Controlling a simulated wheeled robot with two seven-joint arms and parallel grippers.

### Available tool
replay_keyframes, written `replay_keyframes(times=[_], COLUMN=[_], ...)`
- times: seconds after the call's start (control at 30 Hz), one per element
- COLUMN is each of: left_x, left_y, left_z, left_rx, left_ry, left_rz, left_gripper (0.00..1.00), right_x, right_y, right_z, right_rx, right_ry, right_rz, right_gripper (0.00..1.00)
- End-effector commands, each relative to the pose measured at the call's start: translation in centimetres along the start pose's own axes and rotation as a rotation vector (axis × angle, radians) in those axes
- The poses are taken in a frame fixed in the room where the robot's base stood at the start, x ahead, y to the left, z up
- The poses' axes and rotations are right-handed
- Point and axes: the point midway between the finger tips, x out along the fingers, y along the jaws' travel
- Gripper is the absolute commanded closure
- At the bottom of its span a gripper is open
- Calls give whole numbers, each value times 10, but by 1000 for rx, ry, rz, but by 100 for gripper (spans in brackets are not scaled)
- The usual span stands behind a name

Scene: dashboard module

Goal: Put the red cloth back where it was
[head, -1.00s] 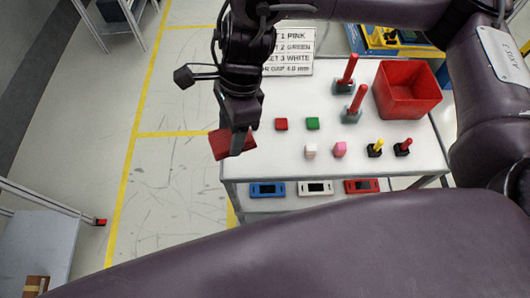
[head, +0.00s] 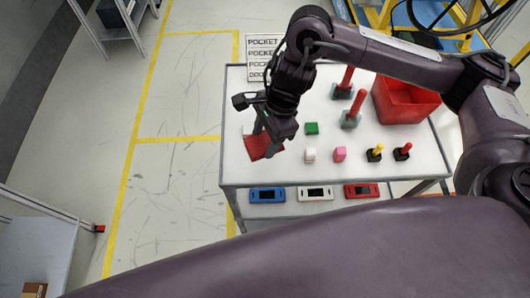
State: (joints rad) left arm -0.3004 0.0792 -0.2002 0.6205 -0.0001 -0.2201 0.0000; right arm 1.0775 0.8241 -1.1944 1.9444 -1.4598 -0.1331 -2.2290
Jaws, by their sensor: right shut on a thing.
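The red cloth (head: 262,148) is a flat dark red piece, hanging tilted from my right gripper (head: 266,134). My right gripper is shut on its upper edge. The cloth is over the left part of the white table top (head: 320,175); I cannot tell whether its lower edge touches the surface. My left gripper is not in view.
Yellow-handled (head: 375,151) and red-handled (head: 403,150) pieces, red-handled tools (head: 352,112) and a red bin (head: 405,100) stand further right. Coloured modules (head: 315,193) lie on the lower shelf.

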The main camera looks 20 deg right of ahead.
Motion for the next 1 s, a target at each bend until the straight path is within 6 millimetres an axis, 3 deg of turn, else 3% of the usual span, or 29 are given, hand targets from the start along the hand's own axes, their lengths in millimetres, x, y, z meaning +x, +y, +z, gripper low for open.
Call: replay_keyframes(times=[0.1,0.37,0.6,0.83,0.87,1.0], left_x=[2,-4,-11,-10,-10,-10], left_y=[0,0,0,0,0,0], left_z=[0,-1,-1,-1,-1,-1], left_rx=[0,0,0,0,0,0], left_ry=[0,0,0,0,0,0], left_rz=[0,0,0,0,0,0], left_gripper=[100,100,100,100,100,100], right_x=[22,43,74,79,79,78], right_y=[1,0,0,0,0,0], right_z=[-6,-12,-22,-23,-23,-23], right_rx=[2,1,2,0,0,0], right_ry=[-2,-1,0,1,1,1], right_rz=[4,1,1,0,0,0], right_gripper=[64,64,64,64,45,27])
